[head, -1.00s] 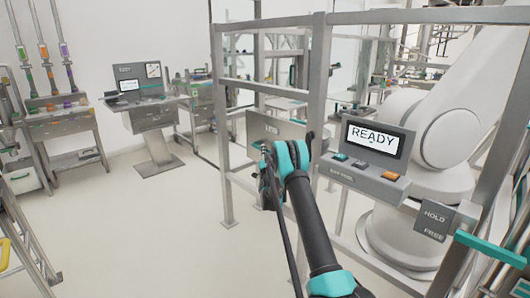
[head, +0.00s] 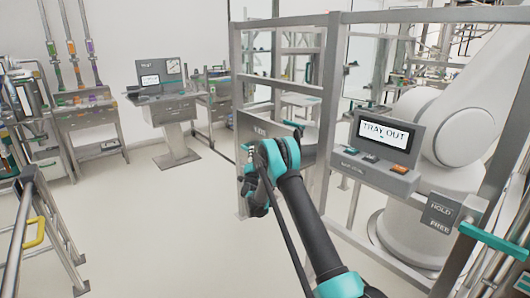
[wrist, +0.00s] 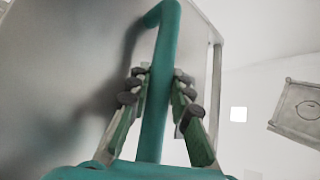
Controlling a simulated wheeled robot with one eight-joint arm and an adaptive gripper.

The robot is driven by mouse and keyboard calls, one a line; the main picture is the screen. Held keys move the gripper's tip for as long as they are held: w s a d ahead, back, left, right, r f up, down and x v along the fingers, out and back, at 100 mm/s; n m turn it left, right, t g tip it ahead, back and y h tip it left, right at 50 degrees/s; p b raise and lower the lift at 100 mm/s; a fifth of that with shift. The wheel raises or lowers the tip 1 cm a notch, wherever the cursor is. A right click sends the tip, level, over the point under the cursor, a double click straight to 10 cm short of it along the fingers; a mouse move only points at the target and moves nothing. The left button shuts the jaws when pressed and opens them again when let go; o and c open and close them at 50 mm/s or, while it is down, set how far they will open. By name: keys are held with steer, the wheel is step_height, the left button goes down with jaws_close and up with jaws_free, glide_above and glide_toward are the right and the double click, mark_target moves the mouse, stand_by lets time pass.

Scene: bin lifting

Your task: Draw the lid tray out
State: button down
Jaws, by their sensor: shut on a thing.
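The lid tray shows in the head view as a grey front panel (head: 257,128) with dark lettering, standing out from the fence frame. My arm hides its lower part. In the wrist view the same grey panel (wrist: 70,60) fills the left side, with a teal bar handle (wrist: 160,75) running down the middle. My gripper (wrist: 157,88) is shut on this handle, one finger on each side. In the head view my gripper (head: 252,200) is partly hidden behind my wrist. A display (head: 384,134) on the console at right reads "TRAY OUT".
A metal fence frame (head: 322,110) stands just right of the tray. A HOLD/FREE box (head: 440,213) with a teal bar is at lower right. A console desk (head: 170,110) stands at the back left. A railing (head: 40,215) is at near left. The floor (head: 150,220) between is clear.

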steer(key=s+a, duration=1.2)
steer(key=a, duration=0.4)
steer(key=shift+a, duration=0.25)
steer(key=c, duration=1.3)
jaws_free()
steer(key=shift+c, duration=0.2)
steer(key=v, duration=1.2)
steer(key=shift+s, duration=0.1)
